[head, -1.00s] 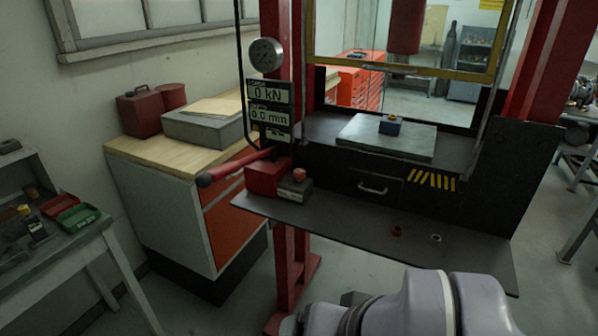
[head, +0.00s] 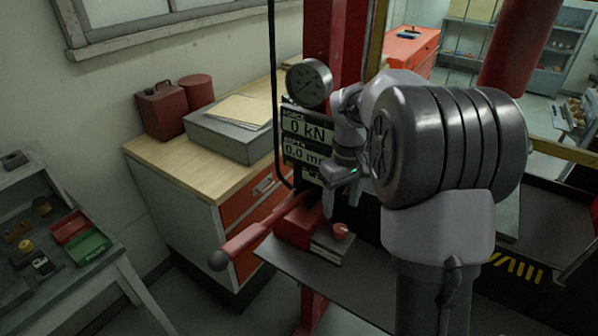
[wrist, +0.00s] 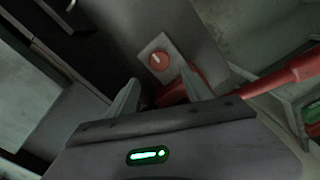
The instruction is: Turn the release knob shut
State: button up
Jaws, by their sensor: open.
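The release knob (head: 340,230) is a small red round knob on a grey block beside the red pump body (head: 296,226) of the press. In the wrist view the knob (wrist: 159,61) shows a pale pointer mark on its face and sits on a light grey plate, ahead of the gap between my fingers. My gripper (head: 341,203) is open and empty, pointing down above the knob. It also shows in the wrist view (wrist: 155,90), with its two fingers apart. No contact with the knob is visible.
The red pump lever (head: 250,240) sticks out to the left of the knob; it also shows in the wrist view (wrist: 285,78). The gauge (head: 309,83) and display panel (head: 303,140) stand close behind my gripper. The dark shelf (head: 330,285) is clear in front of the block.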

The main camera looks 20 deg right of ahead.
aim_at(340, 228)
jog(key=f+b, duration=0.1)
jog(key=f, duration=0.1)
jog(key=f+b, duration=0.1)
jog(key=f, duration=0.2)
jog(key=s+f+b, duration=0.1)
jog(key=f, duration=0.1)
jog(key=shift+f, duration=0.2)
grip_shut()
jog(key=shift+m, duration=0.3)
jog(key=m+p, duration=0.1)
jog(key=m, duration=0.2)
jog(key=shift+m, duration=0.3)
jog(key=m, duration=0.4)
jog(key=shift+m, duration=0.3)
jog(key=m, duration=0.4)
jog(key=shift+m+b, duration=0.35)
jog(key=shift+m, duration=2.15)
